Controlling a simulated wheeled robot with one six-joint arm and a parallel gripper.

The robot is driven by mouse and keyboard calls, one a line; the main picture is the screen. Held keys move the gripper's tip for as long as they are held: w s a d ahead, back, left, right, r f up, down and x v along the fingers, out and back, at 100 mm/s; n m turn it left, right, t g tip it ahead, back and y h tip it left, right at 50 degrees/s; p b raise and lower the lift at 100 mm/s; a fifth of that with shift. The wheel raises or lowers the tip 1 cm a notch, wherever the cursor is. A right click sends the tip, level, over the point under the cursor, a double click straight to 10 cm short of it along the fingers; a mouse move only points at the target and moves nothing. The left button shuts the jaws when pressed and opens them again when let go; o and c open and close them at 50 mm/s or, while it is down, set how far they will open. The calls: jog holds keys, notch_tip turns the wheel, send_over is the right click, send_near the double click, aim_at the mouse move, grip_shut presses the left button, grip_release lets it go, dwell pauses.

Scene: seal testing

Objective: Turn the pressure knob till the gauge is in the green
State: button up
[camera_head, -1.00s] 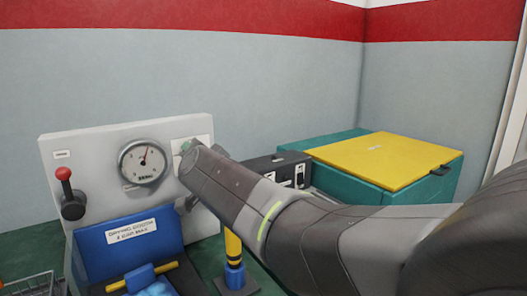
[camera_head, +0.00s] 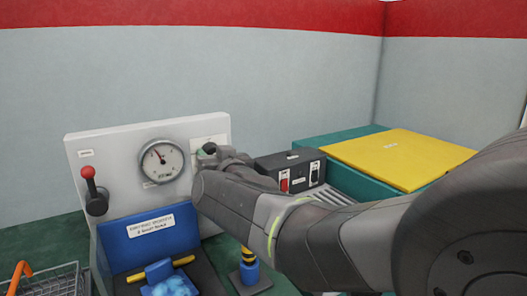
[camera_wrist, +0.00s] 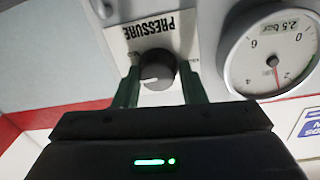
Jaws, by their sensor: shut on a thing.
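The dark round pressure knob (camera_wrist: 157,70) sits on a pale plate marked PRESSURE, upside down in the wrist view. My gripper (camera_wrist: 158,80) is shut on the knob, with one green finger on each side of it. In the head view my gripper (camera_head: 207,150) is at the panel's upper right, and the arm hides most of the knob. The round white gauge (camera_head: 162,160) is just left of it, its needle pointing up and left. The gauge also shows in the wrist view (camera_wrist: 272,52), marked 2.5 bar, with the needle tip near the 2.
A red-knobbed lever (camera_head: 92,190) stands at the panel's left. A blue guard (camera_head: 135,240) is below the gauge. A black switch box (camera_head: 290,172) and a yellow-lidded teal case (camera_head: 400,158) are to the right. A wire basket (camera_head: 45,280) is at lower left.

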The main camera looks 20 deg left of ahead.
jog(key=shift+f+n, duration=0.2)
jog(key=shift+n, duration=0.1)
jog(key=o, duration=0.9)
jog(key=shift+w+d, duration=0.15)
jog(key=shift+r, duration=0.1)
jog(key=shift+p+v, duration=2.35)
jog(key=shift+v, duration=4.6)
